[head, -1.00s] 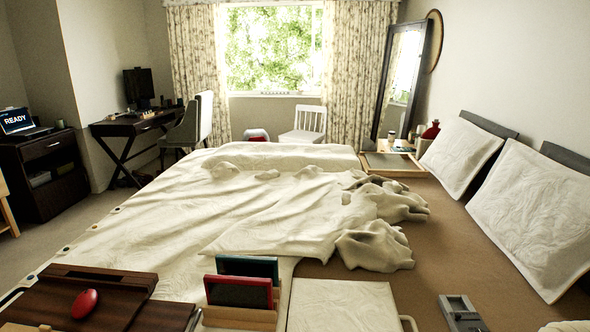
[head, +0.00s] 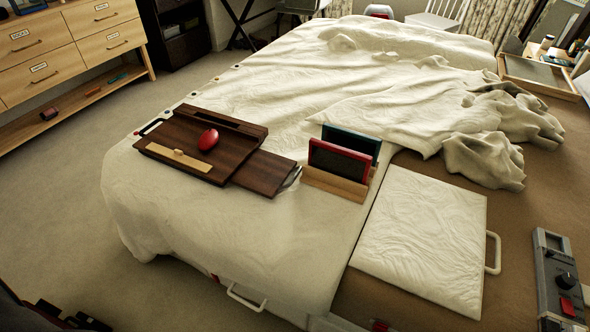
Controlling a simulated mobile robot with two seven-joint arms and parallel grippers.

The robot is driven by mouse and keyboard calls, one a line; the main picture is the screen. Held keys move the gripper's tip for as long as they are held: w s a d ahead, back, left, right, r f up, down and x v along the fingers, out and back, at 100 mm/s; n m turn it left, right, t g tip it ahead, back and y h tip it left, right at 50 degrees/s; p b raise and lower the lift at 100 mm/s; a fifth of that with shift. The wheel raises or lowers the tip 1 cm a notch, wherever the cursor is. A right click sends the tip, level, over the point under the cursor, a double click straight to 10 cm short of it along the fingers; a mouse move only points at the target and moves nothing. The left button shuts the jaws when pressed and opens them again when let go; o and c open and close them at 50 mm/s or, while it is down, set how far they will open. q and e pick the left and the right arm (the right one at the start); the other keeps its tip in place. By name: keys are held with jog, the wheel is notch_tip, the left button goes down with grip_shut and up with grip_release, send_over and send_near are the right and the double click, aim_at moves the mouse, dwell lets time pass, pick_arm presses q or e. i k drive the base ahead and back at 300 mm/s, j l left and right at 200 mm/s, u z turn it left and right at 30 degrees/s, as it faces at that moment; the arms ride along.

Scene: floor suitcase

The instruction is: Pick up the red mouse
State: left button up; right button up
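The red mouse (head: 208,140) is a small, smooth oval. It lies on a dark brown wooden lap desk (head: 186,120) on the left part of the bed, in the head view. A pale wooden strip (head: 178,158) lies on the desk in front of the mouse. Nothing touches the mouse from above, and it is fully visible. Neither of my grippers can be made out in the view. A dark shape with small red parts (head: 62,318) is cut off at the bottom left, and I cannot tell what it is.
A wooden stand (head: 335,185) holding red-framed and teal-framed tablets stands right of the desk. A white quilted panel with a handle (head: 420,240) lies further right, near a grey device (head: 556,275). A wooden drawer unit (head: 75,50) stands at far left. Carpet (head: 70,220) is open between it and the bed.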

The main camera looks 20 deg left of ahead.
aim_at(208, 139)
jog(key=u, duration=0.45)
jog(key=j+u, duration=0.15)
jog(key=u, duration=0.75)
jog(key=i, duration=0.05)
